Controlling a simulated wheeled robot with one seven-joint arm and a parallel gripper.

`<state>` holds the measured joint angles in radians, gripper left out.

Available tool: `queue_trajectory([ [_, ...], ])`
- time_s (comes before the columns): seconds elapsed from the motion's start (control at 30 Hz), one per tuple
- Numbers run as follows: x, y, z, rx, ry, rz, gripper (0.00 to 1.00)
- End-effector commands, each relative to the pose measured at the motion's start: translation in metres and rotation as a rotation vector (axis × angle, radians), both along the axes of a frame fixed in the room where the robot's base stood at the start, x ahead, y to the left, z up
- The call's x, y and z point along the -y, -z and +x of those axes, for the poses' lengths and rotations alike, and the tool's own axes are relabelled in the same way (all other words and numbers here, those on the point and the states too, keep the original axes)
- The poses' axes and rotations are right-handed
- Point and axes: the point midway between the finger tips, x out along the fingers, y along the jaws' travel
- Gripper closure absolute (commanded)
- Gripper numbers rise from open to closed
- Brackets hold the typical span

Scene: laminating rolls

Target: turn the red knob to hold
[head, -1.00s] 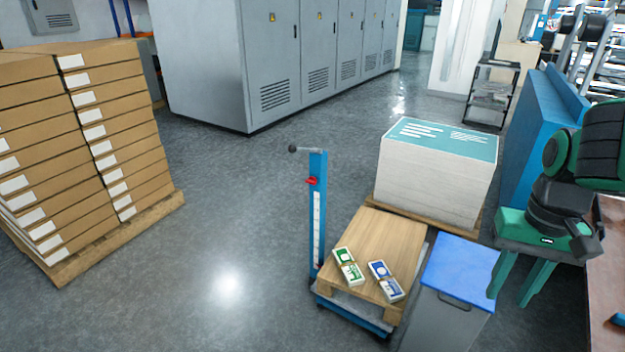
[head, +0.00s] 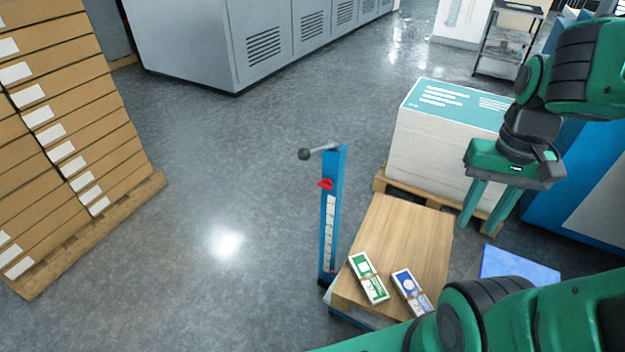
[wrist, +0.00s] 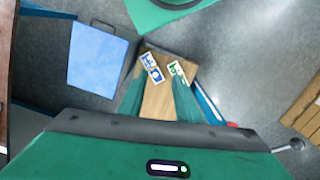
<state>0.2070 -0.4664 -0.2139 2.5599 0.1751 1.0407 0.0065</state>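The red knob (head: 325,184) sits on the upper part of a blue post (head: 329,250) in the head view. A grey lever with a dark ball end (head: 304,154) sticks out from the post's top. I cannot read any hold mark by the knob. A bit of the red knob (wrist: 232,125) also shows in the wrist view at the edge of my gripper's body. My gripper (head: 476,228) is open and empty, its two green fingers pointing down, right of the post and apart from the knob. The fingers also show in the wrist view (wrist: 158,88).
A wooden board (head: 404,235) beside the post carries a green-printed bundle (head: 368,278) and a blue-printed bundle (head: 410,293). A tall paper stack (head: 440,140) stands behind. A blue-topped bin (wrist: 98,57) is near. Open floor lies left of the post.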

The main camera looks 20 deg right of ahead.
Motion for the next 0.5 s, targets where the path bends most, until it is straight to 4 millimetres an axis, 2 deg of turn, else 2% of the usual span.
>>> queue_trajectory([
  [0.37, 0.0, 0.0, 0.0, 0.0, 0.0, 0.0, 0.69],
  [0.47, 0.0, -0.004, -0.01, 0.009, -0.006, -0.001, 0.45],
  [0.5, 0.0, -0.004, -0.01, 0.008, -0.011, -0.001, 0.44],
])
